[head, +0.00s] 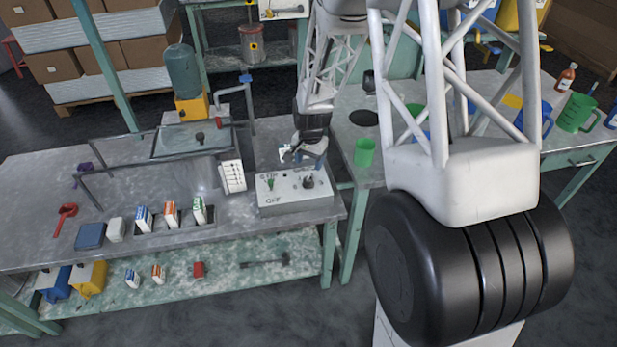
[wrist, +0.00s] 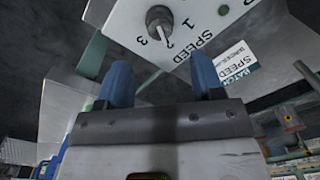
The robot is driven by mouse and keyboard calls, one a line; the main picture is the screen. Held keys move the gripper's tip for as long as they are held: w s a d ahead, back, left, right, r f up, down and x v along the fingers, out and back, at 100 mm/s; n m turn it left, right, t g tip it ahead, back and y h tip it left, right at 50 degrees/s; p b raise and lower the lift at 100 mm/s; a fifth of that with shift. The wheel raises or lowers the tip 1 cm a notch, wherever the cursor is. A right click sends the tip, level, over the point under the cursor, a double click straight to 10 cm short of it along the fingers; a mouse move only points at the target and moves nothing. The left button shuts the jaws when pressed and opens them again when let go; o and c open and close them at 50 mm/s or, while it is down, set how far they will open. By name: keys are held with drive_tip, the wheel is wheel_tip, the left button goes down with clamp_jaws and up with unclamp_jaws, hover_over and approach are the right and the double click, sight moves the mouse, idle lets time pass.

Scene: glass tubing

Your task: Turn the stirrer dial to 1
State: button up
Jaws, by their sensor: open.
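The stirrer control box (head: 295,192) is a pale box on the grey bench, lettered on its top. Its dark dial (head: 308,182) is on the right part, with a green switch (head: 270,184) to the left. In the wrist view the dial (wrist: 159,20) is a round knob beside the numbers 1, 2 and 3 and the word SPEED. A light mark on the knob faces the 2 and 3 side; its exact setting is unclear. My gripper (wrist: 165,80) has its two blue fingers apart with nothing between them. In the head view my gripper (head: 304,154) hangs just above and behind the dial.
Small cartons (head: 170,214) sit further left on the bench. A green cup (head: 364,152) stands on the neighbouring table to the right. The bench front before the box is a narrow clear strip.

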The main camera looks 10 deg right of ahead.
sight(308, 179)
drive_tip(key=shift+f, duration=0.2)
drive_tip(key=shift+w+a+f, duration=0.1)
drive_tip(key=shift+f, duration=3.6)
drive_tip(key=shift+c, duration=0.4)
drive_tip(key=c, duration=0.8)
drive_tip(key=shift+c, duration=0.2)
